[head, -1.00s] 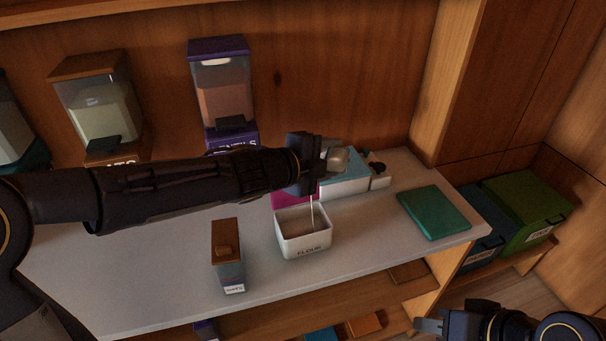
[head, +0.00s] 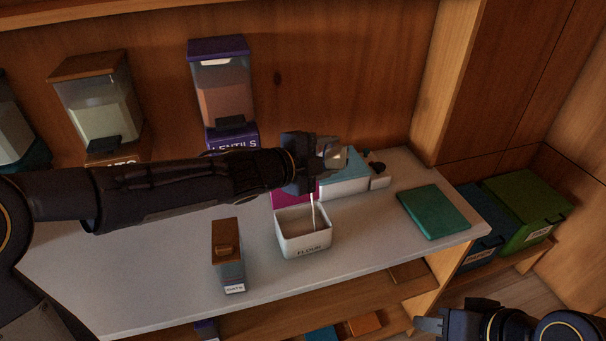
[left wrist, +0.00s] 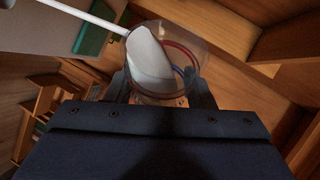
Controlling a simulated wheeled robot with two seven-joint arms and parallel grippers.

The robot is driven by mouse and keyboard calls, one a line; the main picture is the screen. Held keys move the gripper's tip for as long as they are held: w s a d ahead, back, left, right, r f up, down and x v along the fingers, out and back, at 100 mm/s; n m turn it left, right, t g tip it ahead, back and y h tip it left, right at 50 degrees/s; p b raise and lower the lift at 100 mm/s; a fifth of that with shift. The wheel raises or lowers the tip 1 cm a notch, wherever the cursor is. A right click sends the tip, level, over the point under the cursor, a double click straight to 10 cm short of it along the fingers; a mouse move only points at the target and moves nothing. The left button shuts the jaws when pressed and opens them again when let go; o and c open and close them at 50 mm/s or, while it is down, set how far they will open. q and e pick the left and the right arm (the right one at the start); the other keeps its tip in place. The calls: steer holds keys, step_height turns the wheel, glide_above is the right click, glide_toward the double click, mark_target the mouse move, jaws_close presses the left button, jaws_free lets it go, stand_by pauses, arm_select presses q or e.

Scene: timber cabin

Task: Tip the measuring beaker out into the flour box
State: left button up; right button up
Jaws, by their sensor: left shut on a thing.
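My left gripper (head: 318,158) is shut on the clear measuring beaker (head: 334,155), above the flour box. In the left wrist view the beaker (left wrist: 160,62) is tilted, has red and blue rings and holds white contents. A thin white stream (left wrist: 80,14) runs out of its mouth; in the head view the stream (head: 313,212) falls into the box.
A brown-lidded canister (head: 228,262) stands left of the flour box. Magenta (head: 290,198) and light-blue (head: 345,178) items sit behind it. A green book-like item (head: 433,211) lies right on the pale counter (head: 365,235). Dispensers (head: 222,95) line the back wall.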

arm_select(q)
steer(key=shift+w+a+r+n+h, duration=0.2)
steer(key=shift+a+r+n+h, duration=0.3)
steer(key=shift+n+h, duration=0.45)
stand_by(1.4)
steer(key=shift+w+a+r+n+h, duration=0.15)
steer(key=shift+a+n+h, duration=0.15)
steer(key=shift+n, duration=0.45)
stand_by(0.6)
steer(key=shift+w+a+r+n+t+h, duration=0.15)
steer(key=shift+a+n+t+h, duration=0.15)
steer(key=shift+n+t, duration=0.25)
stand_by(0.6)
